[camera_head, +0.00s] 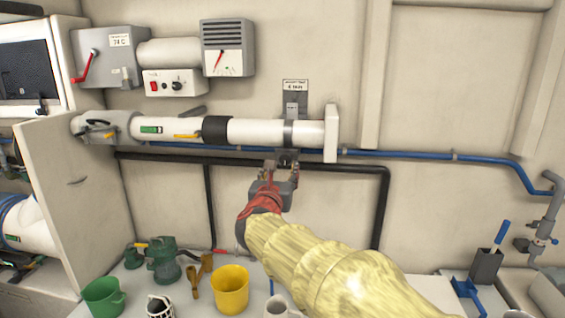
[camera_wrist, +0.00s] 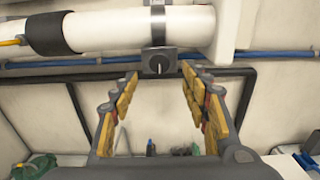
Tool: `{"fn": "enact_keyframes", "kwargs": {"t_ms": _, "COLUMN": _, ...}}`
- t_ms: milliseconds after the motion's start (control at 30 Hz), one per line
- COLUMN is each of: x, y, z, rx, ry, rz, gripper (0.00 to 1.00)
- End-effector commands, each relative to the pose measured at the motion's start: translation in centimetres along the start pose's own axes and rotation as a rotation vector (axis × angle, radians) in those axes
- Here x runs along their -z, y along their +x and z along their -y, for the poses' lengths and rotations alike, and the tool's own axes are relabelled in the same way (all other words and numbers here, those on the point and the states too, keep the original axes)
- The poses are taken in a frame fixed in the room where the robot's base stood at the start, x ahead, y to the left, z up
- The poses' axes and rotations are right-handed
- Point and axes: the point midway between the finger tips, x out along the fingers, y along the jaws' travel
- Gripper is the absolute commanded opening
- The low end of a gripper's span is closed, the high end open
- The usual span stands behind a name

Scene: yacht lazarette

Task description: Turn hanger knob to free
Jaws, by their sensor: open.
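The hanger knob (camera_wrist: 159,64) is a small dark knob with a light pointer line, on a dark square plate under the white pipe. The pointer looks close to upright in the wrist view. In the head view the knob area (camera_head: 287,155) sits at the bottom of the grey hanger strap (camera_head: 288,134) and is partly hidden by my gripper. My gripper (camera_head: 279,170) is open and empty, just below the knob. In the wrist view its two yellow-padded fingers (camera_wrist: 161,84) stand apart, with the knob between and beyond their tips, apart from them.
The white pipe (camera_head: 262,131) runs along the wall above. A blue line (camera_head: 400,155) and a black rail (camera_head: 345,168) cross behind my gripper. Below are a yellow mug (camera_head: 230,290), a green mug (camera_head: 104,297) and a green fitting (camera_head: 163,262). An open cabinet door (camera_head: 72,190) stands left.

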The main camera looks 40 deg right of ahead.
Motion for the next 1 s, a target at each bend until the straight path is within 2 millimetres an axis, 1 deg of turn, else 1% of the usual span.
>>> {"fn": "enact_keyframes", "kwargs": {"t_ms": 167, "x": 0.2, "y": 1.9, "z": 0.0, "rx": 0.000, "ry": 0.004, "rz": -0.001, "gripper": 0.46}}
{"fn": "enact_keyframes", "kwargs": {"t_ms": 400, "x": 0.2, "y": 5.5, "z": 0.0, "rx": -0.001, "ry": 0.003, "rz": -0.001, "gripper": 0.46}}
{"fn": "enact_keyframes", "kwargs": {"t_ms": 533, "x": 0.2, "y": 6.8, "z": -0.1, "rx": -0.002, "ry": 0.002, "rz": -0.002, "gripper": 0.46}}
{"fn": "enact_keyframes", "kwargs": {"t_ms": 700, "x": 0.0, "y": 7.6, "z": -0.1, "rx": -0.003, "ry": 0.002, "rz": 0.000, "gripper": 0.46}}
{"fn": "enact_keyframes", "kwargs": {"t_ms": 933, "x": 0.0, "y": 7.6, "z": -0.1, "rx": -0.004, "ry": 0.002, "rz": 0.000, "gripper": 0.46}}
{"fn": "enact_keyframes", "kwargs": {"t_ms": 1000, "x": 0.0, "y": 7.6, "z": -0.1, "rx": -0.004, "ry": 0.002, "rz": 0.000, "gripper": 0.43}}
